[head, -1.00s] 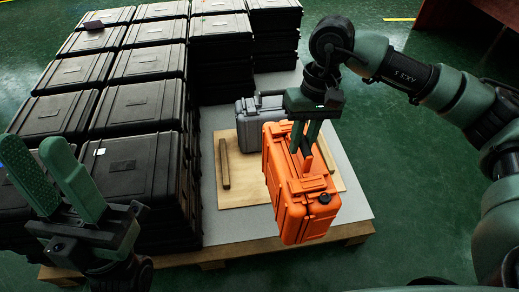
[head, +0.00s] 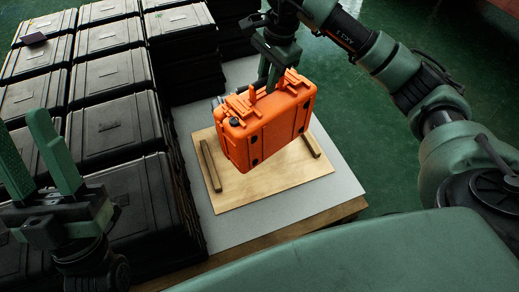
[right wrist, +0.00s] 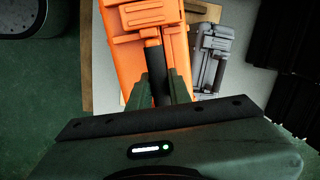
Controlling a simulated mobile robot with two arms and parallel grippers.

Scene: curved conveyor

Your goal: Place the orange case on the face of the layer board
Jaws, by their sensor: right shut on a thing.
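The orange case (head: 268,122) hangs tilted by its handle from my right gripper (head: 271,80), above the wooden layer board (head: 236,195). Whether its lower edge touches the board is not clear. The board carries two wooden strips, one left of the case and one right of it, and lies on a grey sheet (head: 335,178). In the right wrist view the right gripper (right wrist: 160,88) is shut around the dark handle of the orange case (right wrist: 128,60). My left gripper (head: 20,125) is open and empty at the left, in front of the black cases.
Stacks of black cases (head: 115,75) fill the left side, close to the board. A grey case (right wrist: 212,50) stands behind the orange case, mostly hidden in the head view. The grey sheet to the right of the board is clear.

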